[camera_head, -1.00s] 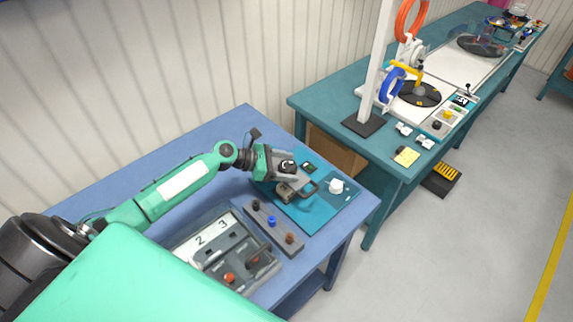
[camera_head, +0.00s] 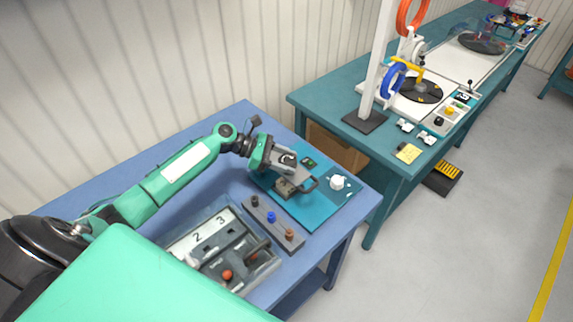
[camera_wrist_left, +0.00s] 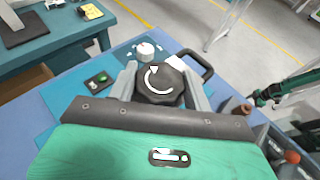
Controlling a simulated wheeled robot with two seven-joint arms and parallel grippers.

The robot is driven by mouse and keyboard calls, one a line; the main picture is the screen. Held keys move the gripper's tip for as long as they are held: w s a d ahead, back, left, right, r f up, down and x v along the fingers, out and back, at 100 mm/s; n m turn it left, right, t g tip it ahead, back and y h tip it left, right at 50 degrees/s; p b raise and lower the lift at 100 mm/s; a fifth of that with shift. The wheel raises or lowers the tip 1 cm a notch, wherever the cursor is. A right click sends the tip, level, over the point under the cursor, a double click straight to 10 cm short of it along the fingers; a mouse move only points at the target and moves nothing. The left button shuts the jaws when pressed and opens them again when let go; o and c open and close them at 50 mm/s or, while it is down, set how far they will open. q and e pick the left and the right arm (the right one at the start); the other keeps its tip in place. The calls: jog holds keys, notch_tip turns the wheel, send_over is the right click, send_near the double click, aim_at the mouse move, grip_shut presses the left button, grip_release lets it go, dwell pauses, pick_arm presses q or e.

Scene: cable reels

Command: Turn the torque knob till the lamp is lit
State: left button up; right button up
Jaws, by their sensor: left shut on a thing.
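The torque knob (camera_wrist_left: 158,85) is black and many-sided, with a white curved arrow on its top. In the left wrist view it sits between the two fingers of my left gripper (camera_wrist_left: 159,88), which is shut on it. In the head view my left gripper (camera_head: 288,172) is over the teal mat and largely hides the knob. A small black block with a green spot (camera_wrist_left: 102,78), perhaps the lamp, is left of the knob in the wrist view. It also shows in the head view (camera_head: 309,162). I cannot tell whether it is lit. My right gripper is not in view.
A white round piece (camera_head: 337,183) stands on the teal mat (camera_head: 312,212). A grey strip with coloured knobs (camera_head: 271,217) and a grey numbered tray (camera_head: 265,268) lie nearer me. A looped handle (camera_wrist_left: 198,62) is close to the knob. Another bench (camera_head: 345,92) stands to the right.

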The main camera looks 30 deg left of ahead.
pick_arm(q)
jog(key=shift+w+f+m+g+h+b, duration=0.15)
jog(key=shift+m+g+h+b, duration=0.35)
jog(key=shift+m+g, duration=0.45)
jog(key=m+g+b, duration=0.1)
jog(key=m+g, duration=0.1)
jog(key=g, duration=0.1)
jog(key=shift+m, duration=0.35)
jog(key=shift+r+m+g+y+b, duration=0.1)
jog(key=shift+m+g+y+b, duration=0.35)
jog(key=shift+m+g, duration=0.85)
jog(key=shift+r+m+g+y+b, duration=0.15)
jog(key=shift+m+g+b, duration=0.5)
jog(key=shift+m+g, duration=0.6)
jog(key=shift+f+g, duration=0.1)
jog(key=shift+g, duration=0.2)
jog(key=o, duration=1)
jog(key=shift+a, duration=0.1)
